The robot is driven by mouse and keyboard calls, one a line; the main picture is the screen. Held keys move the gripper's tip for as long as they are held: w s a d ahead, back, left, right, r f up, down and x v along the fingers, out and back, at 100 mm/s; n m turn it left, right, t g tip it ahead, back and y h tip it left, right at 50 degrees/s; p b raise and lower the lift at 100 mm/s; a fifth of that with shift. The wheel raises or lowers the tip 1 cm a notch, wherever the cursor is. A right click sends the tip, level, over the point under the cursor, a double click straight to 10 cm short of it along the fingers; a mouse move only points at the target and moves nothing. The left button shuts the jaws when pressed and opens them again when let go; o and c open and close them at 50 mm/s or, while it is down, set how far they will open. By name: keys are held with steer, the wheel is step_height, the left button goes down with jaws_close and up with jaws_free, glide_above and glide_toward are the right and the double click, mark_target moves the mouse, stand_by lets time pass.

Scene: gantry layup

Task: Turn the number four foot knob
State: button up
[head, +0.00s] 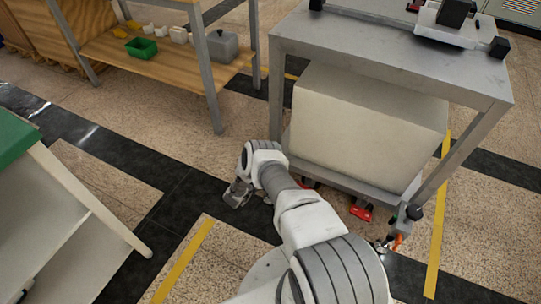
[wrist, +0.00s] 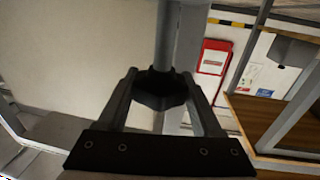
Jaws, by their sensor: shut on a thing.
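In the wrist view a black lobed knob (wrist: 160,92) sits on a grey metal rod. My gripper (wrist: 158,78) has one finger on each side of the knob and is shut on it. No number shows on the knob. In the head view my arm reaches down beside the left leg of a grey metal table (head: 400,62), and my gripper (head: 238,192) is low near the floor there. The held knob cannot be made out in the head view. Another black knob (head: 414,212) shows low at the table's right front leg.
A big pale block (head: 365,125) fills the table's lower shelf. Red foot parts (head: 361,210) lie under it. A wooden bench (head: 140,55) with a green bin (head: 141,48) stands behind left. A green-topped table (head: 14,140) is at the left edge. Floor between is clear.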

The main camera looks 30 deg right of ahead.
steer(key=shift+r, duration=0.1)
steer(key=o, duration=1.4)
steer(key=shift+c, duration=0.2)
steer(key=p+v, duration=0.3)
steer(key=v, duration=1.4)
steer(key=shift+a+p, duration=0.2)
steer(key=shift+p, duration=0.2)
